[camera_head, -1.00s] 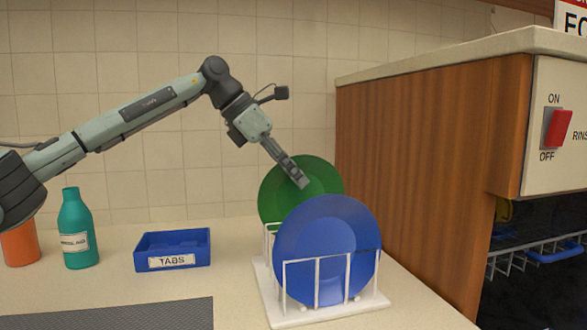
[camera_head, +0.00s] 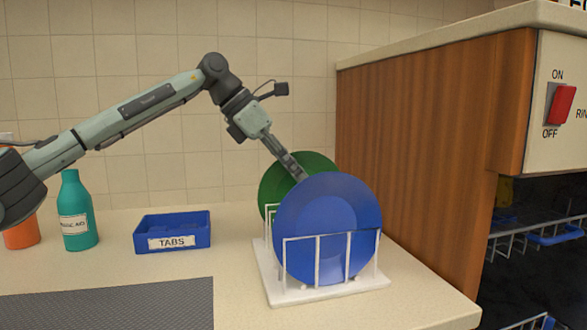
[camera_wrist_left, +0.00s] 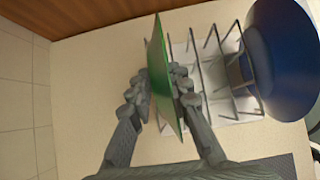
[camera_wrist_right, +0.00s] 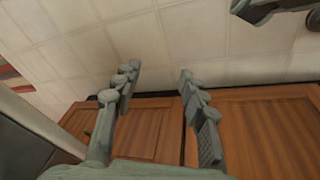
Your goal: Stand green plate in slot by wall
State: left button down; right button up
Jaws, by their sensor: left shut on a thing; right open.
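The green plate (camera_head: 272,186) stands roughly upright behind the blue plate (camera_head: 330,225), on the side nearer the tiled wall. My left gripper (camera_head: 297,174) is shut on the green plate's upper part; in the left wrist view the fingers pinch the plate (camera_wrist_left: 160,90) edge-on from both sides. The white wire rack (camera_head: 330,292) holds the blue plate upright at its front. The green plate is over or in the rack's wall-side end. Its lower edge is hidden, so I cannot tell whether it touches the base. My right gripper (camera_wrist_right: 158,73) is open and empty, away from the rack.
A wooden cabinet side (camera_head: 425,150) rises close to the right of the rack. A blue TABS bin (camera_head: 172,232), a teal bottle (camera_head: 75,212) and an orange container (camera_head: 20,232) stand at left. A dark mat (camera_head: 110,305) lies in front. The counter between bin and rack is clear.

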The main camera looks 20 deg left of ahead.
pick_arm(q)
jog(key=c, duration=1.3)
grip_release()
jog(key=shift+c, duration=0.2)
jog(key=v, duration=1.2)
